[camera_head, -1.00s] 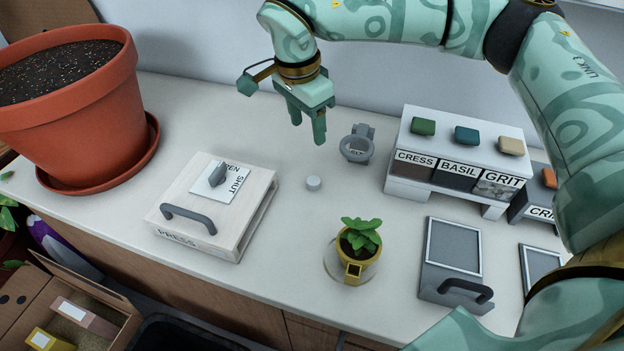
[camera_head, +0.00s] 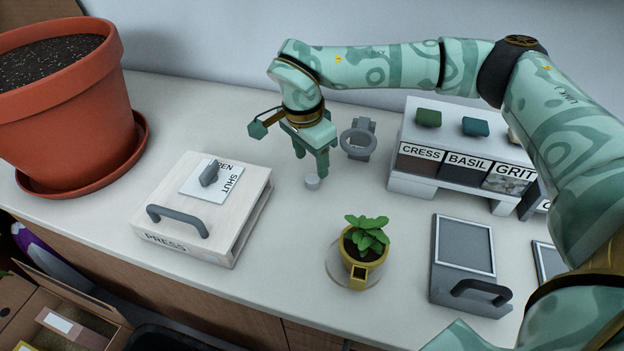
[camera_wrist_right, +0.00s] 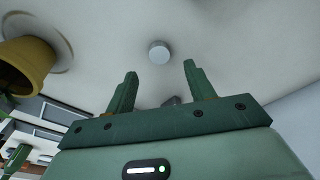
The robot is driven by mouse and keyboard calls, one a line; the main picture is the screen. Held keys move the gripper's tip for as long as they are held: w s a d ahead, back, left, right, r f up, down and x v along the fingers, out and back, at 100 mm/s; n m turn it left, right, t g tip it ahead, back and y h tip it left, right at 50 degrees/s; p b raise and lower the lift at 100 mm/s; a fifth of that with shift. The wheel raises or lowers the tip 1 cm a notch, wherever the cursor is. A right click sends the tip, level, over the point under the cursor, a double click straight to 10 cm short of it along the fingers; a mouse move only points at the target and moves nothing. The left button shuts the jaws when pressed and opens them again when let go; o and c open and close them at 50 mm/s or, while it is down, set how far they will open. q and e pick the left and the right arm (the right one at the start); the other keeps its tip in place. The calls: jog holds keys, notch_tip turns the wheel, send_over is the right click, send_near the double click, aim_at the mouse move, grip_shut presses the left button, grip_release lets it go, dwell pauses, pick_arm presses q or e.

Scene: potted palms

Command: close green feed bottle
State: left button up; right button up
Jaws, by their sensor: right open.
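No green feed bottle can be made out in either view. A small pale grey round cap-like piece (camera_head: 312,181) lies on the white worktop and also shows in the right wrist view (camera_wrist_right: 158,52). My right gripper (camera_head: 311,164) is open and empty, fingers pointing down, close above and behind this piece. In the right wrist view the piece appears ahead of the gap between the two fingertips (camera_wrist_right: 160,72), apart from both. A grey ring holder (camera_head: 358,141) stands just right of the gripper; no bottle shows in it. My left gripper is not in view.
A press box (camera_head: 196,213) with a handle sits left, a yellow pot with a plant (camera_head: 360,264) in front. A seed rack (camera_head: 452,170) and a grey handled panel (camera_head: 466,258) are at right. A large terracotta pot (camera_head: 70,125) stands far left.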

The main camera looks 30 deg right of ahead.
aim_at(312, 178)
notch_tip(312, 178, down, 6)
jog(key=b, duration=0.3)
jog(key=shift+d+r, duration=0.1)
jog(key=shift+r, duration=0.15)
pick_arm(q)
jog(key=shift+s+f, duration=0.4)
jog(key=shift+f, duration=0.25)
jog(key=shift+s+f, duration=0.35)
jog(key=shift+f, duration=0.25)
pick_arm(e)
jog(key=shift+r, duration=0.15)
jog(key=c, duration=1)
